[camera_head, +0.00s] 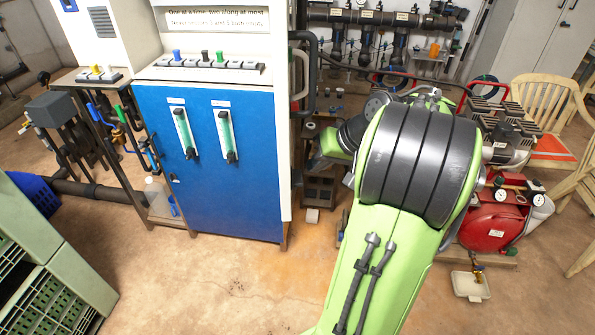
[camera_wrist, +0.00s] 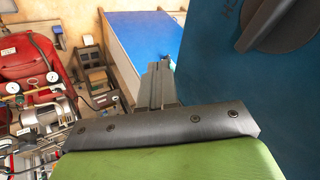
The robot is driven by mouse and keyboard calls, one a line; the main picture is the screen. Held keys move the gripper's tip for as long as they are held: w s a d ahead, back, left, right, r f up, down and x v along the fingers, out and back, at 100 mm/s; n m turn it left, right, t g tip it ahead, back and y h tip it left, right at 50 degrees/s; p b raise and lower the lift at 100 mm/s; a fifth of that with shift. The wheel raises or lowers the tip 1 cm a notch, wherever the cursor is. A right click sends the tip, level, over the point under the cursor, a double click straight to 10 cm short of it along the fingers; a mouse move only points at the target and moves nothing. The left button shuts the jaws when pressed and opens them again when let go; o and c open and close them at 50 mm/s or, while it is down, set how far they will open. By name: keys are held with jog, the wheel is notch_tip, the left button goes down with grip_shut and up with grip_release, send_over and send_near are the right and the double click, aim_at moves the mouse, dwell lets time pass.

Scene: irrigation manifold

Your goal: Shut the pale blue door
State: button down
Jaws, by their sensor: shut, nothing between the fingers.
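In the wrist view, my gripper (camera_wrist: 160,70) shows as grey fingers, shut and empty. A shaded blue panel (camera_wrist: 215,75) with a dark round knob or handle fills the right side, close to the fingers. It may be the pale blue door, but its shade makes this uncertain. I cannot tell whether the fingers touch it. In the head view my arm hides my gripper, and I cannot make out a pale blue door there. A deeper blue cabinet front (camera_head: 210,195) stands left of my arm; its blue face also shows in the wrist view (camera_wrist: 150,35).
A red tank (camera_head: 490,227) with gauges stands right of my arm, near a cream chair (camera_head: 542,95). Dark pipes (camera_head: 365,17) run along the back wall. Green crates (camera_head: 55,265) stand at the left front. Open floor lies before the cabinet.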

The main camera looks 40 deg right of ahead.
jog(key=shift+w+a+f, duration=0.1)
jog(key=shift+w+a, duration=1.25)
jog(key=shift+a, duration=0.15)
